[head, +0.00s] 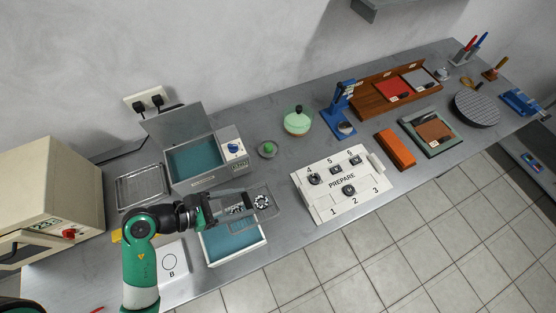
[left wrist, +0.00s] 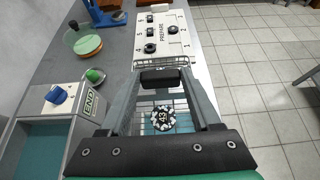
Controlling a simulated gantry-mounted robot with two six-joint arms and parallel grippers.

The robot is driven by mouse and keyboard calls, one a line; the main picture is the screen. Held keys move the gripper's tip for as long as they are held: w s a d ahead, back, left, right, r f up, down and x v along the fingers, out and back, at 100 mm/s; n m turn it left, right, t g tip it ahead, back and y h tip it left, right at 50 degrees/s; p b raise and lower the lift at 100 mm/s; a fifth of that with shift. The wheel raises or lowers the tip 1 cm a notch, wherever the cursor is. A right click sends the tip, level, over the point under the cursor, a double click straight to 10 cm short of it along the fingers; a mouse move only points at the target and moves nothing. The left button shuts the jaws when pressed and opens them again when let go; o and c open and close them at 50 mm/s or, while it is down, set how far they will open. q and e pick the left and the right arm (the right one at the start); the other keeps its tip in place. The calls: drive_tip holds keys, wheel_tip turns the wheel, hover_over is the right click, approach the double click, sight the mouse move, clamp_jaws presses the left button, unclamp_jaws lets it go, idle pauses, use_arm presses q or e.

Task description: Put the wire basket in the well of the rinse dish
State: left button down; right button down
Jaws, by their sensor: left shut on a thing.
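My left gripper (head: 250,194) is shut on the wire basket (head: 266,207), a small mesh basket carrying black-and-white patterned round parts. The basket also shows between and beyond the fingers in the left wrist view (left wrist: 183,62), with a disc marked 43 (left wrist: 163,119) in it. In the head view the basket appears over the back right part of the rinse dish (head: 263,242), a white-rimmed dish with a teal well. The gripper and basket hide part of the well. The exact height above the dish is hard to tell. My right gripper is out of view.
The open bath with teal liquid (head: 194,158) and an END display stands behind the dish. A green knob on a small base (head: 268,149) and the white PREPARE panel (head: 338,181) stand to the right. Card B (head: 171,261) lies left of the dish.

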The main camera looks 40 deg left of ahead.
use_arm(q)
drive_tip(key=w+a+f+b, duration=0.1)
drive_tip(key=w+f+b, duration=0.1)
drive_tip(key=w+f, duration=0.2)
drive_tip(key=w+a+f+b, duration=0.2)
drive_tip(key=w+f, duration=0.2)
drive_tip(key=w+a+f+b, duration=0.1)
drive_tip(key=w+f, duration=0.3)
drive_tip(key=w, duration=0.1)
drive_tip(key=shift+a+b, duration=0.35)
drive_tip(key=shift+b, duration=0.05)
drive_tip(key=shift+s+f, duration=0.1)
drive_tip(key=shift+f, duration=0.25)
drive_tip(key=shift+f, duration=0.15)
drive_tip(key=shift+c, duration=0.5)
unclamp_jaws()
